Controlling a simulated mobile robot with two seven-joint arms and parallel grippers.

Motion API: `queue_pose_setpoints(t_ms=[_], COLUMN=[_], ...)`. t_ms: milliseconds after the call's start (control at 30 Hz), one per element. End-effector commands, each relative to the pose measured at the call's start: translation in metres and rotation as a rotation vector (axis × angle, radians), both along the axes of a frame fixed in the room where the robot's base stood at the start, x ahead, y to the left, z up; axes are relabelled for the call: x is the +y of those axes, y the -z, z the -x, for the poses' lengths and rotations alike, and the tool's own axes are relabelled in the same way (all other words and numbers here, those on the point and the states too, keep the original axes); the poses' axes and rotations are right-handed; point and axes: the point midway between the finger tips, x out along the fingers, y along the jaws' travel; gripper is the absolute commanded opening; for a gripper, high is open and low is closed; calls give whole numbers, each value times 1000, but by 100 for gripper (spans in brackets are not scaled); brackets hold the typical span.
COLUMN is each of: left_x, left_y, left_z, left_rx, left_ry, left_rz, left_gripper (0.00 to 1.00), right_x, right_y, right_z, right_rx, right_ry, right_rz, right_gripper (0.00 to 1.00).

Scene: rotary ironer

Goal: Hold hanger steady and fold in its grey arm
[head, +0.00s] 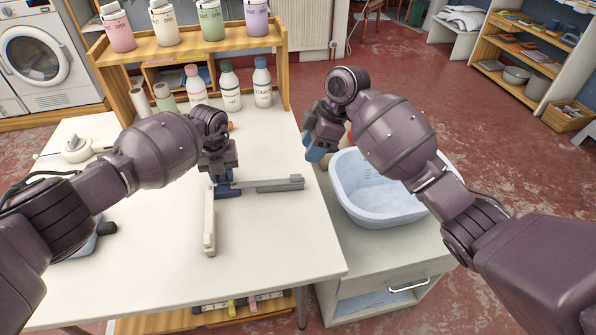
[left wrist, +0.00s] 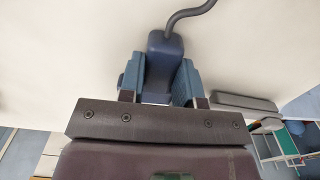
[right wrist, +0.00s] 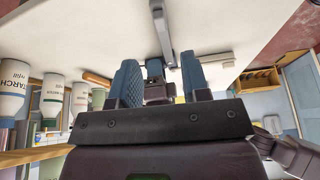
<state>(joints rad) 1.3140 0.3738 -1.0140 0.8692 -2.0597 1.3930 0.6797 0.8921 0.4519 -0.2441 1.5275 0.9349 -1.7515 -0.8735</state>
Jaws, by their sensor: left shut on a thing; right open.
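The hanger lies on the white table, with a dark blue hub (left wrist: 158,65) and a dark hook. Its grey arm (head: 268,186) sticks out to the right in the head view. Its cream arm (head: 209,225) points toward the front edge, at about a right angle to the grey one. My left gripper (head: 221,180) is shut on the hub, a blue finger on each side in the left wrist view. My right gripper (head: 318,153) is open and empty, above and beyond the grey arm's free end. The grey arm (right wrist: 163,32) also shows ahead of its fingers in the right wrist view.
A pale blue basin (head: 375,195) stands on a low cabinet right of the table (head: 270,255). Several bottles (head: 262,85) stand at the table's back, below a wooden shelf (head: 180,48). A white iron-like object (head: 78,150) is at the left. The table's front right is clear.

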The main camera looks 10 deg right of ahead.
Motion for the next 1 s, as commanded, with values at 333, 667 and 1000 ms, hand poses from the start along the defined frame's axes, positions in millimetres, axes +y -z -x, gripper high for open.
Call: queue_pose_setpoints(t_ms=[333,667,1000], left_x=[0,0,0], left_y=[0,-1,-1], left_z=[0,0,0], left_rx=[0,-1,-1], left_ry=[0,0,0], left_rz=[0,0,0], left_gripper=[3,3,3], right_x=[23,32,33], right_y=[55,79,80], right_z=[-2,-4,-4], right_rx=[1,-2,-2], right_ry=[1,1,1], right_rz=[-1,0,-1], right_gripper=[43,43,33])
